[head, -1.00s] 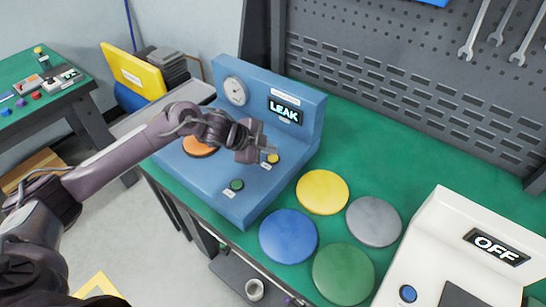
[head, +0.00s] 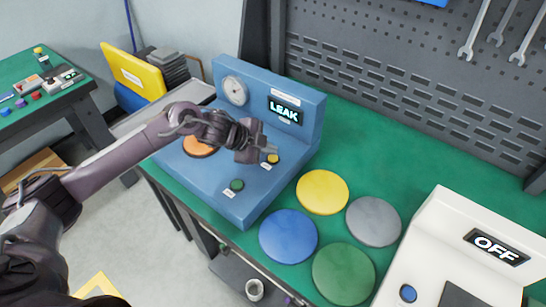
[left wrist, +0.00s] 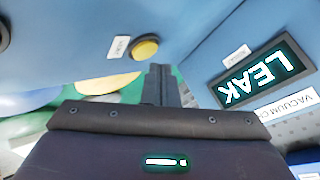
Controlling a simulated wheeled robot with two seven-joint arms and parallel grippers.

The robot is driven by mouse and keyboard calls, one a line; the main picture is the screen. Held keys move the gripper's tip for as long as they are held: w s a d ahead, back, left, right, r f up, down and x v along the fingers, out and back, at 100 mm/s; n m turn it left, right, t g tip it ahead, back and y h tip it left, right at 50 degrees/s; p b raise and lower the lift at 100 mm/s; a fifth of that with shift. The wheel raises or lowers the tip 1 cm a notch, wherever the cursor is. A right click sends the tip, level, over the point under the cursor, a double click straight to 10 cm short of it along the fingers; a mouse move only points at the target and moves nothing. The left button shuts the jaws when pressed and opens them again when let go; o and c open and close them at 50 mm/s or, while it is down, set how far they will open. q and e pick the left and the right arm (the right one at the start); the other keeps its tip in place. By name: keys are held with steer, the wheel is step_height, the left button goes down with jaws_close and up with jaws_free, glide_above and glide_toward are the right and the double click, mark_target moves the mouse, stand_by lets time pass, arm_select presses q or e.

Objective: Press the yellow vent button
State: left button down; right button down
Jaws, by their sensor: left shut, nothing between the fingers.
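The yellow vent button (head: 273,158) is on the top face of the blue seal tester (head: 212,177), below its lit LEAK display (head: 285,112). The button also shows in the left wrist view (left wrist: 147,48), beside a small white label. My left gripper (head: 270,149) is shut and empty, with its fingertips just above and very close to the button. My right gripper is not in view.
A green button (head: 237,184) and an orange disc (head: 199,146) are on the tester. Yellow, blue, grey and green discs lie on the green table (head: 420,165) to its right. A white machine reading OFF (head: 440,235) stands at the right.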

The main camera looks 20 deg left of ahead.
mark_target(269, 159)
arm_select(q)
steer(key=shift+f, duration=0.15)
steer(key=shift+f, duration=0.3)
steer(key=shift+f+b, duration=0.35)
steer(key=shift+f, duration=0.05)
stand_by(0.7)
stand_by(0.4)
steer(key=shift+r+p, duration=0.8)
steer(key=shift+p, duration=0.05)
step_height(269, 159, up, 5)
steer(key=p, duration=0.4)
steer(key=shift+r+p, duration=0.1)
steer(key=shift+p, duration=0.2)
